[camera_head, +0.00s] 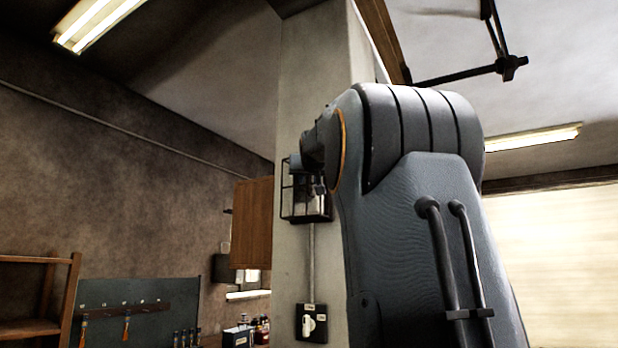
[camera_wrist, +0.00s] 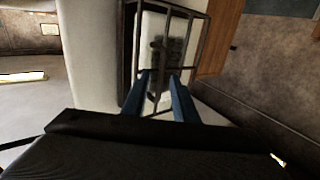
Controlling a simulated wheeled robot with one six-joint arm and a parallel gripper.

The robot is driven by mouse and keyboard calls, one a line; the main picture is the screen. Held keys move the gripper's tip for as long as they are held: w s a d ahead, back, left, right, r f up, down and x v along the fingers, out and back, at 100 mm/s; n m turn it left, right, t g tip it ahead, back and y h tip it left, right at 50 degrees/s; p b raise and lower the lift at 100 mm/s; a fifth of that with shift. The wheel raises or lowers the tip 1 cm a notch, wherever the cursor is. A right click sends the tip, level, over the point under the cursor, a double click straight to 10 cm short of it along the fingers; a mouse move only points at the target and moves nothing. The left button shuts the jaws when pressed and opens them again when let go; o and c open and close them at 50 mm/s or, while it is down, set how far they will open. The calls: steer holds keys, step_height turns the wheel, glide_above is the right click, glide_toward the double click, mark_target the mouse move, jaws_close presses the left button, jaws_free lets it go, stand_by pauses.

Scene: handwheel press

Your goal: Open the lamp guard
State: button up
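The lamp guard (camera_head: 293,213) is a dark wire cage on the side of the pale column, left of my arm in the head view. It also shows in the wrist view (camera_wrist: 206,45), as a frame of thin dark bars in front of a pale surface. My gripper (camera_wrist: 160,76) has two blue fingers that stand apart, with their tips at the cage bars. I cannot tell whether they touch a bar. A dark, blurred shape shows inside the cage. My arm hides part of the cage's right side in the head view.
The pale column (camera_head: 293,270) carries a conduit down to a switch box (camera_head: 312,322) below the cage. A wooden cabinet (camera_head: 252,223) hangs on the left. A tool board (camera_head: 120,312) and a wooden shelf (camera_head: 38,328) stand at lower left.

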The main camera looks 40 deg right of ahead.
steer(key=shift+c, duration=0.4)
jaws_close()
stand_by(0.9)
